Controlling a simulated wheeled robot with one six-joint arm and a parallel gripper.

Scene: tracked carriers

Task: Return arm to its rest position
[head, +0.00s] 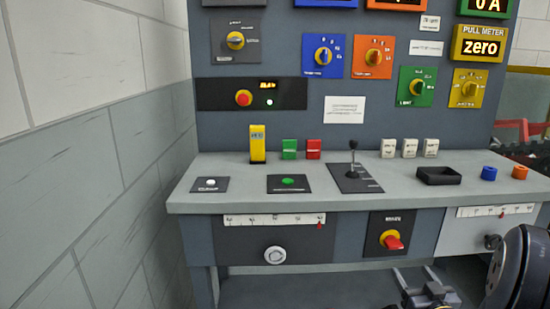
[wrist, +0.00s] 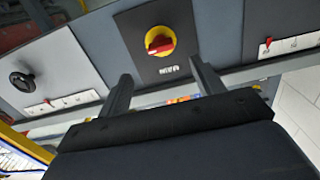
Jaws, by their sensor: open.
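My gripper (wrist: 161,76) is open in the wrist view, its two dark fingers spread with nothing between them. Beyond the fingertips is the red rotary switch (wrist: 159,42) on its yellow ring, apart from the gripper. The same red switch (head: 392,241) is on the front of the console in the head view. My dark arm (head: 512,268) shows at the lower right of the head view, low in front of the console.
The grey console desk (head: 225,202) carries a joystick (head: 353,162), a black tray (head: 438,176), blue (head: 489,173) and orange (head: 520,172) cylinders. A black handwheel (wrist: 22,80) is left in the wrist view. A block wall (head: 85,190) stands at left.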

